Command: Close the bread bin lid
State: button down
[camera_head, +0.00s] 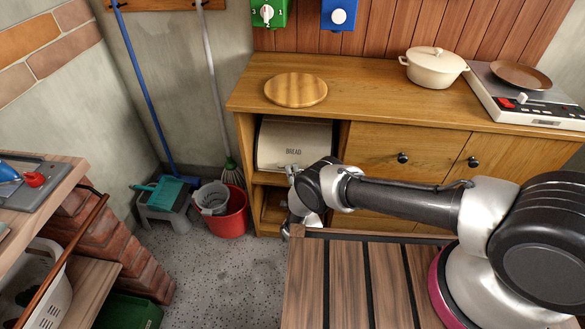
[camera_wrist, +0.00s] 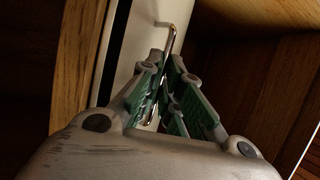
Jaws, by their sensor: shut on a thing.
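The cream bread bin (camera_head: 290,143), marked BREAD, stands in the open left compartment of the wooden cabinet. My gripper (camera_head: 292,172) is at the lower part of its front. In the wrist view, my gripper's green-padded fingers (camera_wrist: 168,75) are closed on a thin metal handle (camera_wrist: 173,38) beside a cream surface of the bin (camera_wrist: 138,50). My wrist hides the bin's lower right front in the head view. I cannot tell exactly how far the lid is open.
The cabinet (camera_head: 390,114) has wooden sides close to the bin, with closed drawers and doors to its right. A round board (camera_head: 296,90), a white pot (camera_head: 433,68) and a cooker (camera_head: 525,97) stand on top. A red bucket (camera_head: 228,215) stands on the floor left of it.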

jog(key=shift+d+f, duration=0.15)
jog(key=c, duration=1.9)
grip_release()
jog(key=shift+r, duration=0.25)
notch_tip(320, 180, up, 10)
jog(key=shift+f, duration=0.2)
jog(key=shift+s+d+f, duration=0.5)
jog(key=shift+s+f, duration=0.25)
jog(key=shift+s, duration=0.45)
jog(key=shift+s+d+f, duration=0.55)
jog(key=shift+s+f, duration=0.2)
jog(key=shift+s, duration=0.4)
jog(key=shift+s+d+f, duration=0.5)
jog(key=shift+s+f, duration=0.25)
jog(key=shift+s, duration=0.45)
